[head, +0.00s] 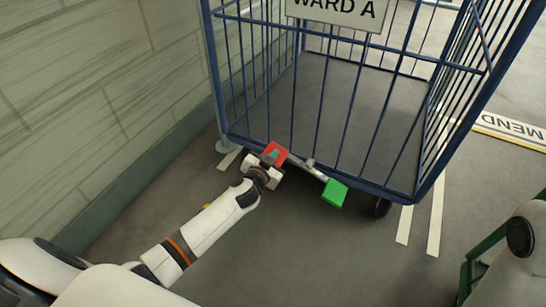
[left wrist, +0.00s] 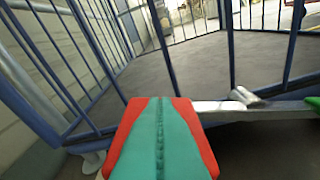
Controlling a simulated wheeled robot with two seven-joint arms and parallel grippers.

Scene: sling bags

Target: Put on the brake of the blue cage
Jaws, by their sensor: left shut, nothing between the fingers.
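The blue cage (head: 349,107) stands ahead, with a "WARD A" sign on its front. A metal bar (head: 311,170) runs low along its near edge, with a red pedal (head: 276,149) on the left end and a green pedal (head: 335,193) on the right end. My left gripper (head: 272,155) is shut and empty at the red pedal. In the left wrist view its teal fingers (left wrist: 160,120) lie together over the red pedal (left wrist: 205,145), hiding its middle. I cannot tell whether they touch it. My right gripper is not in view.
A block wall (head: 100,90) runs close along the left. A dark wheel (head: 382,208) shows under the cage's right corner. White floor lines (head: 435,215) and a yellow-edged floor sign (head: 510,130) lie to the right.

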